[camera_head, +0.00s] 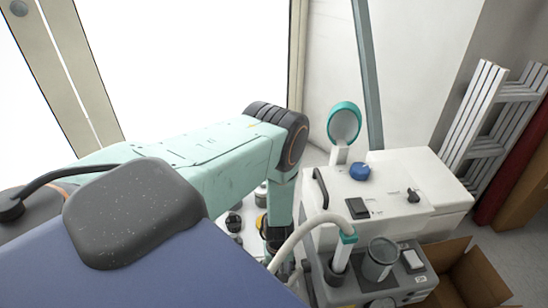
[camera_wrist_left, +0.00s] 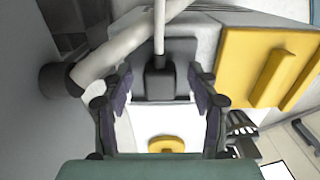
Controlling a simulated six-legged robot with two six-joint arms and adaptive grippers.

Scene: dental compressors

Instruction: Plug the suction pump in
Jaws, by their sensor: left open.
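A white machine (camera_head: 405,187), which looks like the suction pump, stands at the right of the head view with a blue knob, a black handle and a pale hose (camera_head: 297,235). My left gripper (camera_head: 275,240) points down just left of it, partly hidden by the hose. In the left wrist view my left gripper (camera_wrist_left: 161,88) is open, with one finger on each side of a black plug-like piece (camera_wrist_left: 159,80). A pale cable (camera_wrist_left: 159,28) rises from that piece. Whether the fingers touch it, I cannot tell. My right gripper is not in view.
A grey unit (camera_head: 405,287) with a clear cup stands in front of the white machine, beside an open cardboard box (camera_head: 474,278). A white ladder (camera_head: 487,115) leans at the right. The left wrist view shows a yellow panel (camera_wrist_left: 245,65) at right and a thick pale pipe (camera_wrist_left: 110,58) at left.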

